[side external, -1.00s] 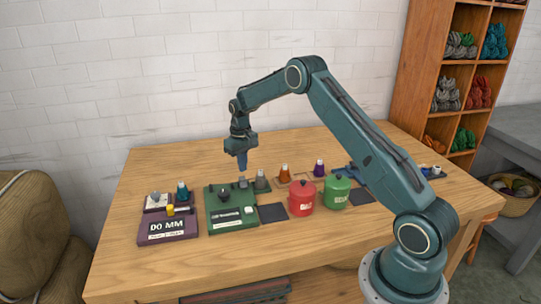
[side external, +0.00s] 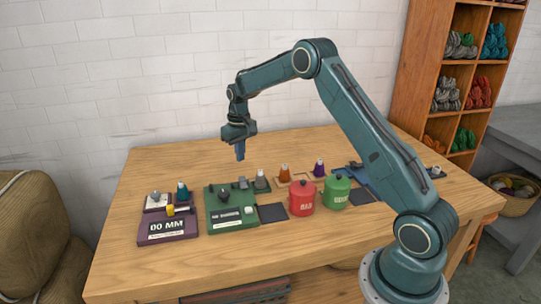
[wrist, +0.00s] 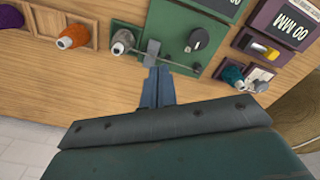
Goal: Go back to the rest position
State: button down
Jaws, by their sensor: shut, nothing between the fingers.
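My gripper (side external: 240,153) hangs in the air above the back part of the wooden table, its fingers together and pointing down. In the side view it is above the green device (side external: 231,222) and the grey cone (side external: 261,181). In the wrist view the closed blue fingers (wrist: 161,72) show with nothing between them. They overlap the edge of the green device and its small grey block in that picture, but the side view shows a gap between the gripper and the table things.
A purple device (side external: 168,229) with a display stands at the left. A red canister (side external: 302,197) and a green canister (side external: 336,191) stand right of a dark mat (side external: 272,213). Orange and purple cones stand behind them. A shelf of wool skeins (side external: 465,75) is at the right. The front table strip is bare.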

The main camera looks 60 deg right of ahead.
jog(key=s+a+r+n+t, duration=0.1)
jog(key=s+a+r, duration=0.6)
jog(key=r, duration=0.3)
jog(key=s+a+r+t, duration=0.2)
jog(key=s+a+r, duration=0.45)
jog(key=r, duration=0.25)
jog(key=s+a+n+t, duration=0.1)
jog(key=s+a, duration=0.2)
jog(key=s, duration=0.8)
jog(key=s+a+t, duration=0.1)
jog(key=s+a, duration=0.3)
jog(key=s, duration=0.7)
jog(key=shift+s+n, duration=0.25)
jog(key=shift+n, duration=0.15)
